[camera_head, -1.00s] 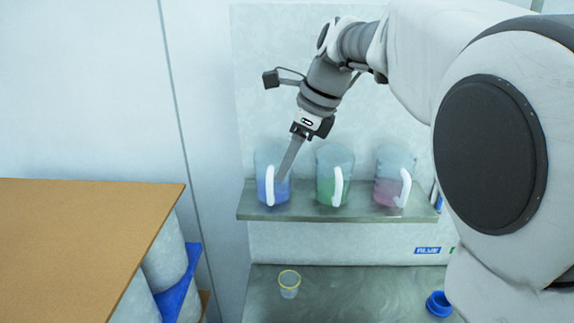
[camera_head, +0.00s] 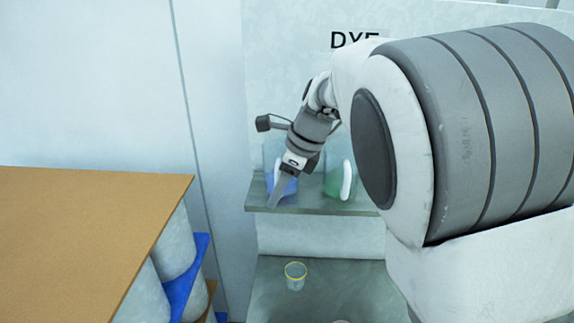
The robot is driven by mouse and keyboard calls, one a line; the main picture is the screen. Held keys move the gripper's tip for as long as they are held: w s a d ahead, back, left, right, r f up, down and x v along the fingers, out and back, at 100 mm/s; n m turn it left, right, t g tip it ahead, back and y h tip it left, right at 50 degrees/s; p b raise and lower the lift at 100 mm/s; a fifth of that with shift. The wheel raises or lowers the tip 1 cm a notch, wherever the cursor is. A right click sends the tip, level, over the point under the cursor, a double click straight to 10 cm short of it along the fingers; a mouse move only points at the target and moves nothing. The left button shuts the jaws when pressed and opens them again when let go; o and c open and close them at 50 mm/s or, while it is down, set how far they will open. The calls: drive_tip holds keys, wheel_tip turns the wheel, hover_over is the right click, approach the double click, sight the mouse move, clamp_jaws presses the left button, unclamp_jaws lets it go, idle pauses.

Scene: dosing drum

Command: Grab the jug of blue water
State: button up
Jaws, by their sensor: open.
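The jug of blue water (camera_head: 290,187) stands on the shelf at the back, left of the green jug. It is clear with blue liquid in its lower part. My gripper (camera_head: 272,205) is in front of it and covers much of it, including most of its handle. The gripper points down and to the left, and its fingertips show near the jug's lower left and the shelf's front edge. The jaws are open, with nothing seen held. I cannot tell whether the fingers touch the jug.
The green jug (camera_head: 333,186) with a white handle stands close on the right along the shelf (camera_head: 312,206). A small yellow-rimmed cup (camera_head: 295,277) sits on the lower counter (camera_head: 275,300). A brown board (camera_head: 75,240) fills the left foreground. My arm hides the right side.

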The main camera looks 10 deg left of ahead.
drive_tip(key=shift+c, duration=0.2)
clamp_jaws()
idle(1.1)
